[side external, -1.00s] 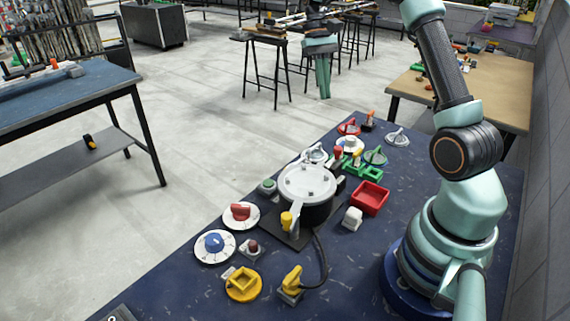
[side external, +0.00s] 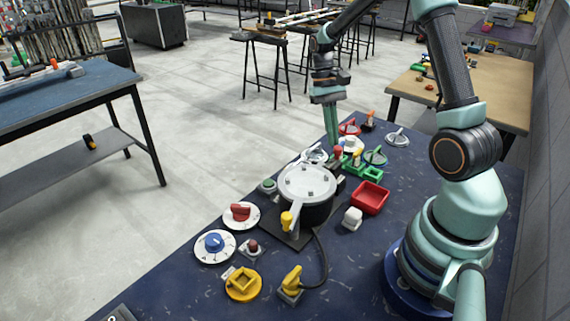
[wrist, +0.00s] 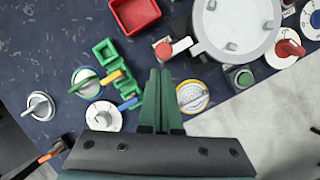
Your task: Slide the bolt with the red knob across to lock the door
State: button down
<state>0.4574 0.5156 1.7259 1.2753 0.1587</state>
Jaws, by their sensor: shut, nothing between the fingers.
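A small red knob (side external: 338,152) shows in the side view between the pressure pot and the green latch piece. I take it to be the bolt's knob. The bolt's track and the door are hard to make out. My gripper (side external: 333,143) points down with its green fingers together and empty, close to the red knob in the side view. In the wrist view the fingertips (wrist: 160,72) lie just below the red knob, apparently apart from it.
The pot (side external: 307,183) with its silver lid stands close by. A green latch piece (side external: 362,170), a white dial (side external: 350,146), a silver-ringed valve (side external: 314,155) and a red tray (side external: 370,198) crowd around. Bare blue tabletop (side external: 390,210) lies right of the tray.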

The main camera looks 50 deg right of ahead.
jog(key=shift+s+a, duration=0.15)
jog(key=shift+s, duration=0.1)
jog(key=shift+s+a, duration=0.25)
jog(key=shift+a, duration=0.2)
jog(key=shift+s+a, duration=0.2)
jog(key=shift+a, duration=0.25)
jog(key=w+d+r, duration=0.4)
jog(key=w+r, duration=0.3)
jog(key=r, duration=0.3)
jog(key=s+a+r+n+t+h, duration=0.1)
jog(key=s+a+r+n+t, duration=0.1)
jog(key=a, duration=0.7)
jog(key=s+a+r+n+t, duration=0.2)
jog(key=s+a+n+t, duration=0.3)
jog(key=s+a+t, duration=0.2)
jog(key=shift+s+a+h, duration=0.25)
jog(key=shift+a+h, duration=0.15)
jog(key=shift+a, duration=0.5)
